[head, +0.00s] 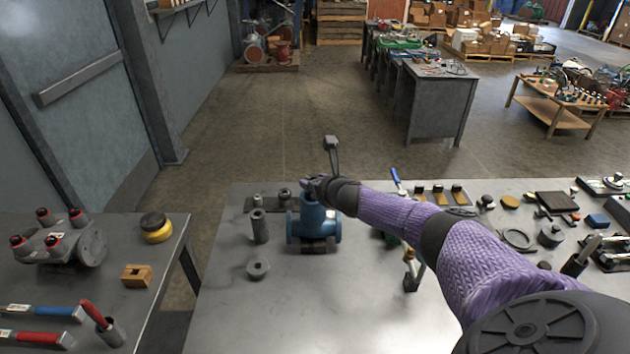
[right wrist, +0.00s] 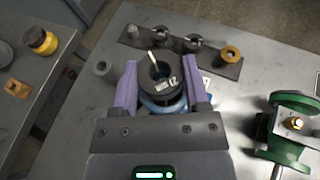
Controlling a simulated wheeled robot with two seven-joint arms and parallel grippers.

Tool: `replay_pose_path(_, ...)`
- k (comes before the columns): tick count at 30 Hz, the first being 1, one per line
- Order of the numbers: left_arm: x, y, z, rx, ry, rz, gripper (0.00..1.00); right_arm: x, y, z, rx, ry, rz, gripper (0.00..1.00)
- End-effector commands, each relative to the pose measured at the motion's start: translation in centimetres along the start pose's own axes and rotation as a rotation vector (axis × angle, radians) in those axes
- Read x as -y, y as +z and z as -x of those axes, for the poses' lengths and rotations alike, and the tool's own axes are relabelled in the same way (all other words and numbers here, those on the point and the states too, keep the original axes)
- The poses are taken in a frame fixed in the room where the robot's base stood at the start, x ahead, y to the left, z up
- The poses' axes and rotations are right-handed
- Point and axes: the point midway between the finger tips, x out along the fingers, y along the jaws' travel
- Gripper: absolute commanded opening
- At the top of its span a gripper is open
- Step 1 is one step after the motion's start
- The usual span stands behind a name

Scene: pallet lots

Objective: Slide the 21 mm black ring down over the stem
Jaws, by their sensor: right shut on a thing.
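My right gripper (right wrist: 160,88) is shut on the black ring (right wrist: 150,83), with one purple finger on each side of it. The ring bears a pale number label. A thin pale stem (right wrist: 153,58) shows inside the ring's opening; how far down the ring sits on it I cannot tell. The blue valve body (right wrist: 168,108) lies just beneath the ring. In the head view the blue valve (head: 312,222) stands upright on the grey table, and my right gripper (head: 318,188) is over its top, mostly hiding the ring and stem. My left gripper is not in view.
A dark plate with posts and rings (right wrist: 180,50) lies behind the valve. A grey cylinder (head: 259,226) and a round grey piece (head: 257,269) stand to its left. A green valve (right wrist: 297,125) is on the right.

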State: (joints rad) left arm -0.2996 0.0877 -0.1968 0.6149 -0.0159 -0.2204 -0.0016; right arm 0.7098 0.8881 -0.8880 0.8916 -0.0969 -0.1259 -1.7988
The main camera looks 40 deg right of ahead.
Motion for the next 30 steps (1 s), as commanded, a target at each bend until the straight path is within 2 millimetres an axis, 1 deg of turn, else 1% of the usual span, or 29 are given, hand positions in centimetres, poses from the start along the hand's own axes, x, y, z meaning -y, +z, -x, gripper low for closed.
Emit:
replay_pose_path(6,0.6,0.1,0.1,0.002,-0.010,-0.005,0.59,0.0,0.0,0.0,0.000,0.000,-0.001,0.00)
replay_pose_path(12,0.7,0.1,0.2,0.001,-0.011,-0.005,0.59,0.0,0.1,0.0,0.000,0.000,0.000,0.00)
replay_pose_path(30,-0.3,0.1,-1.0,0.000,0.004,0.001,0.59,0.0,-1.2,-0.5,0.000,0.001,-0.001,0.00)
